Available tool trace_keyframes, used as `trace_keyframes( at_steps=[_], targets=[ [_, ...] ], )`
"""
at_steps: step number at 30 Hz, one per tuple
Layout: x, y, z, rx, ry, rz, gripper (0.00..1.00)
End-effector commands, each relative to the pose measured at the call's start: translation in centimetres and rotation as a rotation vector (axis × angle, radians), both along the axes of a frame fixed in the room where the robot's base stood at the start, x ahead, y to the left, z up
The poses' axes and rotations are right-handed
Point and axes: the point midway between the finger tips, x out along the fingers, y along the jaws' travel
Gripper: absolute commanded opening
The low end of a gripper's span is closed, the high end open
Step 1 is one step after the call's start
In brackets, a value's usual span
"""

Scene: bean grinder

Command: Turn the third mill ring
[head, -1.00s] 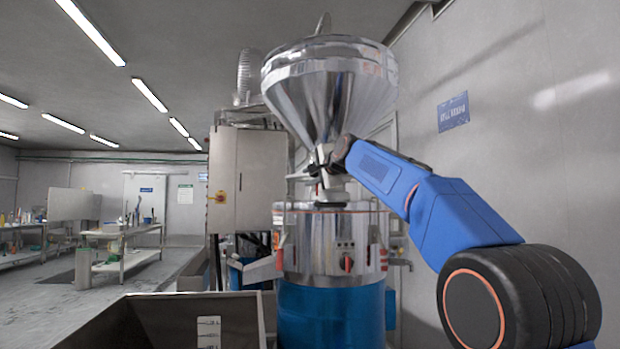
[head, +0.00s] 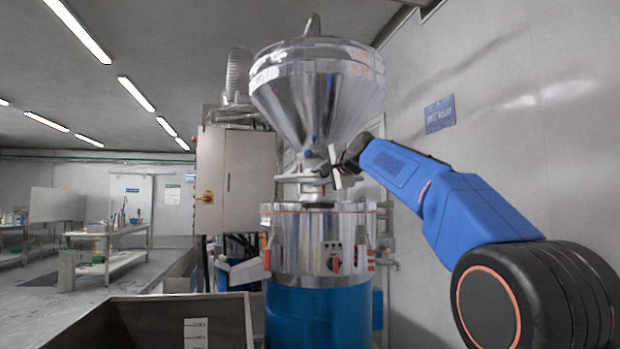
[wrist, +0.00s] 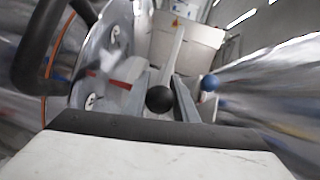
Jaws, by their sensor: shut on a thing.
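The mill is a steel grinder with a shiny hopper cone (head: 318,92) above a steel drum (head: 305,245) and blue base. Pale ring-like parts (head: 300,178) sit at the narrow neck between them; I cannot tell clearly which is the third mill ring. My gripper (head: 337,168) is at the right side of this neck, just under the cone. In the wrist view, a black ball knob (wrist: 160,99) on a pale lever stands close above the dark-edged gripper part. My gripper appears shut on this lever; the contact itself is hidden. A blue ball knob (wrist: 209,83) is to the right.
A grey control cabinet (head: 236,180) stands left of the mill. An open metal bin (head: 215,318) is in front, at lower left. The wall (head: 510,120) runs along the right. Open floor and workbenches (head: 110,235) lie farther left.

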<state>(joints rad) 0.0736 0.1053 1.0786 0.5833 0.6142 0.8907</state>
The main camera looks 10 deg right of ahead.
Motion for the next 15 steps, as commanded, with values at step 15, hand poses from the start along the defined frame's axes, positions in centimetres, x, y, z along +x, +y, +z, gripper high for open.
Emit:
trace_keyframes(
  at_steps=[15],
  targets=[
    [0.0, -1.6, -0.5, -0.003, 0.007, -0.003, 0.00]
  ],
)
